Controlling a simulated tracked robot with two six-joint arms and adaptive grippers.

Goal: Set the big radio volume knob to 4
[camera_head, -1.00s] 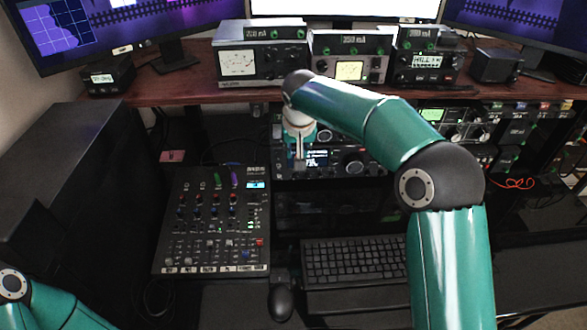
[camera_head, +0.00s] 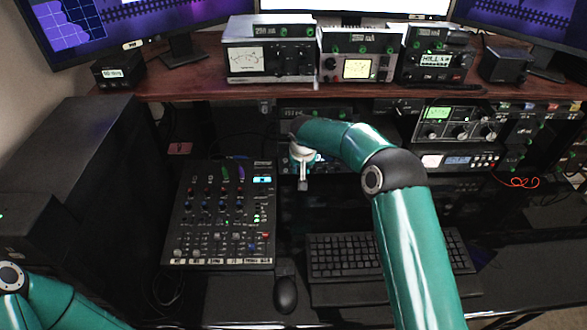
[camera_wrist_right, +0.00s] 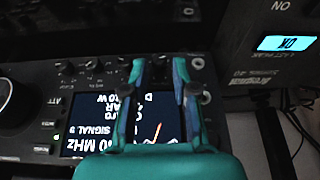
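The radio (camera_wrist_right: 40,85) shows in the right wrist view with its lettering upside down. Its lit display (camera_wrist_right: 85,130) is partly covered by my gripper. A big black knob (camera_wrist_right: 12,105) is cut off at the left edge; its marking is not visible. Several small knobs (camera_wrist_right: 85,68) sit in a row above the display. My right gripper (camera_wrist_right: 162,75) is open, its two fingers apart over the radio's face, with nothing visible between them. In the head view my right gripper (camera_head: 303,184) hangs before the radio, which my arm mostly hides. My left gripper is out of view.
A mixer (camera_head: 220,215) lies left of the right gripper. A keyboard (camera_head: 340,258) and mouse (camera_head: 286,293) are in front. Other devices fill the rack at right, and a red wire (camera_head: 520,182) hangs there. A wooden shelf (camera_head: 200,88) with instruments runs above.

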